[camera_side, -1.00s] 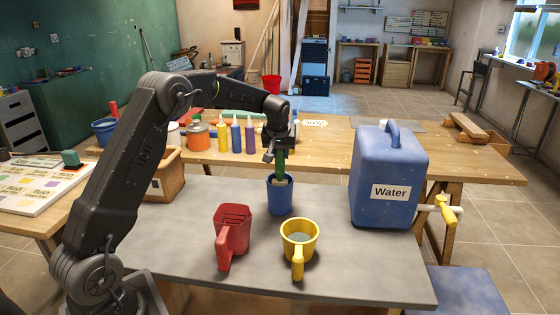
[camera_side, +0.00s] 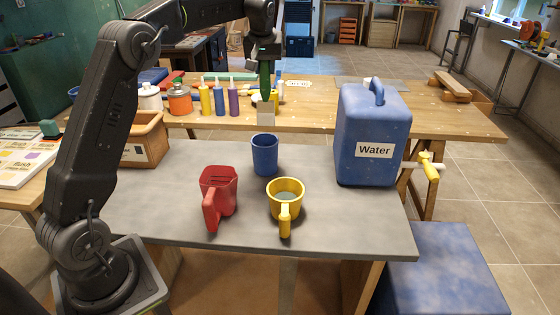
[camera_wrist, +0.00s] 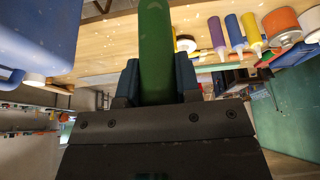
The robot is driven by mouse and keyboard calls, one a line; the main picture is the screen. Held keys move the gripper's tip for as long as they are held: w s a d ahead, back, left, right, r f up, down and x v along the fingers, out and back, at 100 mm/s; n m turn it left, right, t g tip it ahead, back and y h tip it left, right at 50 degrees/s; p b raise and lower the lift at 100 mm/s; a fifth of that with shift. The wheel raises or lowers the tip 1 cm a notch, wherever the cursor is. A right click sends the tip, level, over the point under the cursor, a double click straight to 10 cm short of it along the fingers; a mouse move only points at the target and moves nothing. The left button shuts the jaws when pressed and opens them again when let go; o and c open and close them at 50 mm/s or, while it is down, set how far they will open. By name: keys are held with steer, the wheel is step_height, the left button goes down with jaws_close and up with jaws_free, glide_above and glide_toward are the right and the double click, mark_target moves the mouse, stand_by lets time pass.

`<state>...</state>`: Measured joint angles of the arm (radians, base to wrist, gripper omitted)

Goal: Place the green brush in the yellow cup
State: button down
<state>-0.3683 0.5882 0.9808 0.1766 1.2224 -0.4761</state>
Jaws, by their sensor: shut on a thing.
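My gripper (camera_side: 265,55) is shut on the green brush (camera_side: 265,77) and holds it upright above the blue cup, with its pale bristles (camera_side: 265,115) pointing down. The bristle end appears above the blue cup's rim. In the wrist view the green handle (camera_wrist: 156,55) stands between my two fingers (camera_wrist: 157,83). The blue cup (camera_side: 264,157) stands on the grey table. The yellow cup (camera_side: 285,205) stands nearer the camera and a little right of it, with its handle toward the camera and its mouth open.
A red cup (camera_side: 218,195) stands left of the yellow cup. A large blue water container (camera_side: 373,140) stands at the table's right. A wooden box (camera_side: 143,140) is at the left. Several paint bottles (camera_side: 219,100) stand behind on the wooden bench. Bare grey table (camera_side: 340,225) lies right of the yellow cup.

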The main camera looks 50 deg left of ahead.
steer(key=s+d+f, duration=0.4)
steer(key=d, duration=0.5)
steer(key=s+d+f, duration=0.3)
steer(key=s+d, duration=0.1)
steer(key=d, duration=0.5)
step_height(320, 180, down, 10)
steer(key=shift+d+f, duration=0.15)
steer(key=shift+f, duration=0.1)
steer(key=shift+f, duration=0.1)
steer(key=c, duration=0.8)
jaws_free()
